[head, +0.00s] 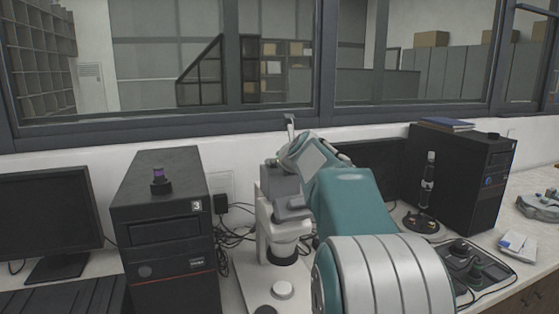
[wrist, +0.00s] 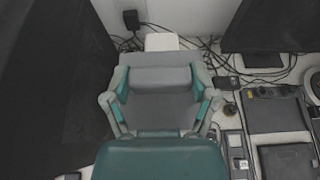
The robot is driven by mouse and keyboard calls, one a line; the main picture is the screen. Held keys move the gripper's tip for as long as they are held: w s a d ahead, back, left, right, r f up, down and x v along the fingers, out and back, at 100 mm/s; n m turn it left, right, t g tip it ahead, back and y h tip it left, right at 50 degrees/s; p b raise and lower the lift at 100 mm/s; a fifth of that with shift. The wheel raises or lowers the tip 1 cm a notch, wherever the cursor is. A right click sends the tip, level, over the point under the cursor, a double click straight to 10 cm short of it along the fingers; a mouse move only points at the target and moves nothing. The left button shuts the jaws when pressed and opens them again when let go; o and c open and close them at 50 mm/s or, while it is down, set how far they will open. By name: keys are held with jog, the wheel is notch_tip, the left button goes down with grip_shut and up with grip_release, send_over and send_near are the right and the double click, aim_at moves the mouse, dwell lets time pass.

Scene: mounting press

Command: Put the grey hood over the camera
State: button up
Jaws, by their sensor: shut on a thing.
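My gripper (wrist: 162,82) shows in the wrist view with its two teal-padded fingers closed on the left and right sides of the grey hood (wrist: 162,102). In the head view, a grey boxy part that looks like the hood (head: 281,181) is at the top of the white microscope-like stand (head: 283,232), just left of my teal wrist. My arm hides the gripper's fingers there. The camera itself cannot be made out; it is hidden by or under the hood. Whether the hood touches the stand cannot be told. A white part of the stand (wrist: 162,42) shows beyond the hood in the wrist view.
A black computer tower (head: 165,225) with a small purple-topped item stands close on the left, beside a monitor (head: 50,220). Cables lie behind the stand. On the right are a control box (head: 470,266), a small upright device (head: 427,195) and another tower (head: 462,178).

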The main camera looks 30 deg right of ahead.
jog(key=shift+f, duration=0.2)
jog(key=o, duration=1)
jog(key=shift+o, duration=0.2)
jog(key=v, duration=1.2)
